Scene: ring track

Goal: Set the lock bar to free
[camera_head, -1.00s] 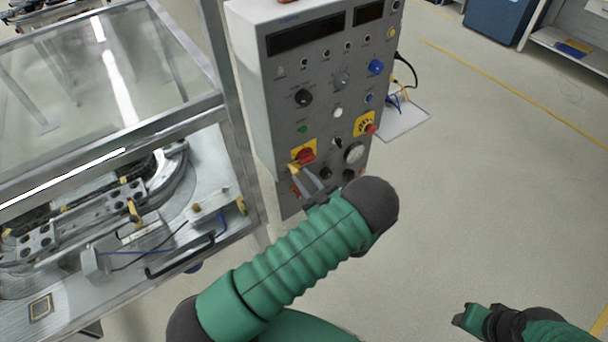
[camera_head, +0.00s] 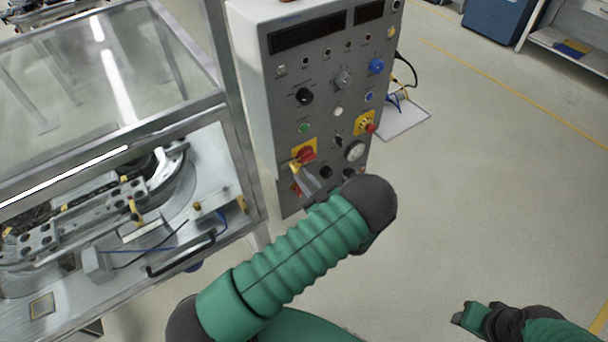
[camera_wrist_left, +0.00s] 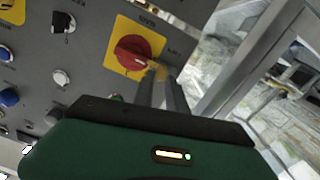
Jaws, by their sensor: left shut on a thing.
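A red rotary knob (camera_head: 306,154) sits on a yellow square plate on the front of the grey control cabinet. It also shows in the left wrist view (camera_wrist_left: 132,53), with the yellow plate (camera_wrist_left: 117,60) around it. A small yellow bar (camera_head: 294,165), apparently the lock bar, is at the knob's lower left edge; in the wrist view it is a blurred yellow patch (camera_wrist_left: 158,69). My left gripper (camera_head: 299,171) is shut on this bar, its fingers partly hiding it. The bar's marked position cannot be read. My right gripper (camera_head: 463,315) is low at the right, away from the cabinet.
The cabinet face (camera_head: 325,100) carries several other knobs and buttons, including a red button (camera_head: 370,128) on yellow and a blue knob (camera_head: 376,66). A glass-guarded metal machine (camera_head: 110,160) stands close on the left. The floor (camera_head: 480,190) at the right is clear.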

